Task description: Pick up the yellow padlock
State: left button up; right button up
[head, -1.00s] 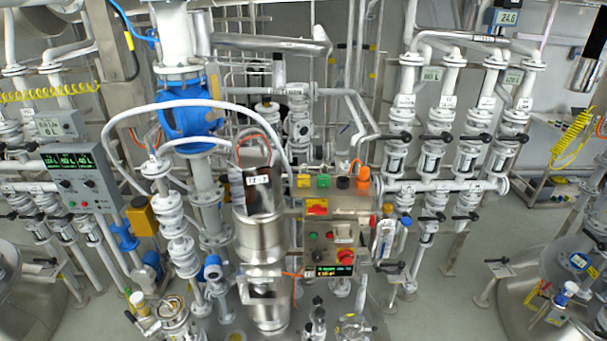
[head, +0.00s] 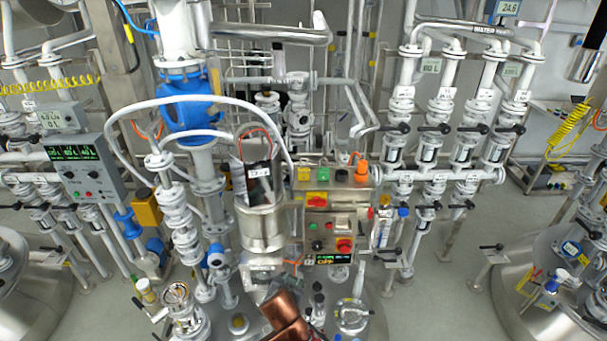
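A small yellow block (head: 304,174), which looks like the yellow padlock, sits at the left end of the top of the steel control box (head: 318,222). A similar green block (head: 323,173) is beside it, followed by a black piece (head: 341,176) and an orange piece (head: 361,172) to the right. The yellow block is too small to show a shackle. A copper-coloured part, probably of my arm, rises at the bottom centre, below the box and well apart from the yellow block. Neither gripper's fingers show.
A steel vessel (head: 262,228) with a hose arching over it stands directly left of the control box. A red-and-yellow switch (head: 317,200) is on the box front. White valve piping (head: 440,177) stands right. Glass fittings (head: 352,314) stand below. Open floor (head: 440,300) lies lower right.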

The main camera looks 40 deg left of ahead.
pick_arm(q)
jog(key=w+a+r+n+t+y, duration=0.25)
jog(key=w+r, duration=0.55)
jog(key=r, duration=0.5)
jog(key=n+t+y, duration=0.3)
send_near(304, 172)
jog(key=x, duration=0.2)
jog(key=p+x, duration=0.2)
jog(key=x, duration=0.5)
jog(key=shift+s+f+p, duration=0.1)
jog(key=shift+p, duration=0.3)
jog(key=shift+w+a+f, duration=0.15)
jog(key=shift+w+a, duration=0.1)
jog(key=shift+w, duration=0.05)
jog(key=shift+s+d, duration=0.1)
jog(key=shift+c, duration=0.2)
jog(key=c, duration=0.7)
